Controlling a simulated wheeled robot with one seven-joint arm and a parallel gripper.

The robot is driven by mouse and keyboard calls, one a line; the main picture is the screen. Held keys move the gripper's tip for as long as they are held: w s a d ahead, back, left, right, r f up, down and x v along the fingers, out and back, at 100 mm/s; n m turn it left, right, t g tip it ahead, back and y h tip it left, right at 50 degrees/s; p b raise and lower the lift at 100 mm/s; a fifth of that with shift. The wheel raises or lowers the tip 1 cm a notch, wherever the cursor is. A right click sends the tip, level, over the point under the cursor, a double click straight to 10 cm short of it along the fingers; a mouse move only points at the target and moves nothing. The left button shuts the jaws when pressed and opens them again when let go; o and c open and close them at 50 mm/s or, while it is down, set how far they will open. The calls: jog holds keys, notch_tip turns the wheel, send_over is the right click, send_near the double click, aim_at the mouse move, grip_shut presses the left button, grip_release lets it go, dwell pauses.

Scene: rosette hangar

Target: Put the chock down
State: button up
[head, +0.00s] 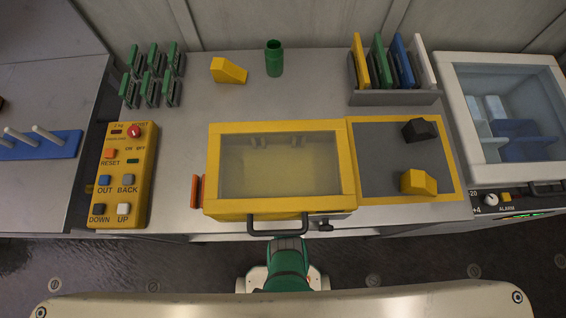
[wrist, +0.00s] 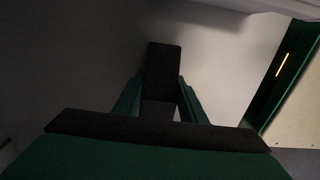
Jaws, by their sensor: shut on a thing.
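In the wrist view my gripper (wrist: 160,88) is shut on a dark block, the chock (wrist: 163,62), held at the fingertips. Its far end points away from the palm, over a plain grey surface; I cannot tell whether it touches it. In the head view my green arm shows at the bottom middle, in front of the yellow-framed box; the fingers and held chock are hidden there. A black chock (head: 420,130) and a yellow chock (head: 418,182) rest on the yellow-edged grey mat (head: 377,155). Another yellow chock (head: 228,71) lies at the back of the bench.
The yellow-framed box (head: 213,170) has a clear lid and a black front handle (head: 278,232). A yellow button panel (head: 126,175) is left. A green cup (head: 274,59), a card rack (head: 395,97) and a white cooler (head: 456,110) stand around. The mat's middle is free.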

jog(key=shift+a+f, duration=0.1)
jog(key=o, duration=1.3)
jog(key=shift+o, duration=0.2)
notch_tip(320, 180, up, 10)
jog(key=shift+w+r, duration=0.1)
jog(key=shift+r, duration=1)
